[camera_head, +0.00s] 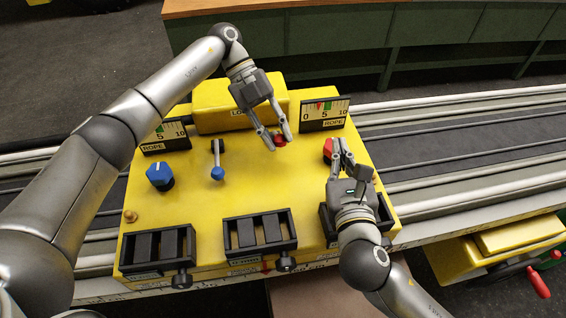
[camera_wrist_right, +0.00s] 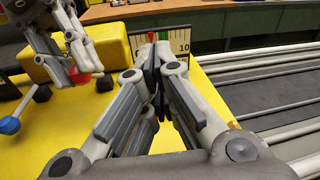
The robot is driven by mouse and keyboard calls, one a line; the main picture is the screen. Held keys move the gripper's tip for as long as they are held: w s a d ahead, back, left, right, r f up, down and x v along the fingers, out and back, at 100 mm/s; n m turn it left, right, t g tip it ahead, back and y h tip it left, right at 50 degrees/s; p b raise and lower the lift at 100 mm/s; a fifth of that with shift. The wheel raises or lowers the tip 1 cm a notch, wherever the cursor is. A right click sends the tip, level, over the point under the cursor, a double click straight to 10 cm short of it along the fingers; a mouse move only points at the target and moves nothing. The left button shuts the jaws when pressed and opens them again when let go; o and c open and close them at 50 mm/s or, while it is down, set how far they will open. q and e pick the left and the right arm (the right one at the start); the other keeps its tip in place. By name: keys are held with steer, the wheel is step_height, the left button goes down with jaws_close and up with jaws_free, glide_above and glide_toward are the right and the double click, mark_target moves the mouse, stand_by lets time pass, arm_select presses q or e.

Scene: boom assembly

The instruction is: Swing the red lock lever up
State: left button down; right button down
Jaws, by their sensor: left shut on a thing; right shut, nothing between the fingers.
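The red lock lever (camera_head: 281,138) is at my left gripper (camera_head: 277,140), whose fingers are shut on its red end above the yellow box top. My fingers cover most of the lever, so its tilt is hard to tell. In the right wrist view the red end (camera_wrist_right: 81,77) shows at my left gripper (camera_wrist_right: 82,62), with a dark part beside it. My right gripper (camera_head: 341,155) is shut and empty, close to a second red part (camera_head: 328,149) on the right of the box. It cannot be told whether they touch. The right fingertips (camera_wrist_right: 157,62) meet in the wrist view.
The yellow box (camera_head: 235,190) carries a blue knob (camera_head: 160,175), a blue-tipped lever (camera_head: 217,172) and slotted black frames (camera_head: 260,233) along the front. Two rope gauges (camera_head: 325,114) stand at the back. Rails (camera_head: 460,140) run behind; another yellow unit (camera_head: 500,252) is lower right.

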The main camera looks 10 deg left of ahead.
steer(key=shift+m+g+y, duration=0.3)
steer(key=shift+g+y, duration=0.4)
steer(key=shift+g, duration=0.2)
steer(key=s+a+f, duration=0.1)
steer(key=s+a, duration=0.1)
steer(key=a, duration=0.1)
steer(key=s+a+f, duration=0.1)
steer(key=s+a, duration=0.2)
steer(key=s+a+f, duration=0.1)
steer(key=s+a, duration=0.1)
steer(key=s, duration=0.1)
steer(key=shift+s+a+f, duration=0.15)
steer(key=shift+a+f, duration=0.25)
steer(key=shift+w+a+f, duration=0.1)
steer(key=shift+w+a, duration=0.1)
steer(key=x, duration=0.9)
steer(key=shift+w+f, duration=0.1)
steer(key=shift+w, duration=0.1)
steer(key=shift+w+a+r, duration=0.1)
steer(key=shift+w+r, duration=0.2)
steer(key=shift+r, duration=0.3)
arm_select(q)
steer(key=shift+s+d, duration=0.1)
steer(key=shift+s, duration=0.05)
arm_select(e)
steer(key=shift+r, duration=0.2)
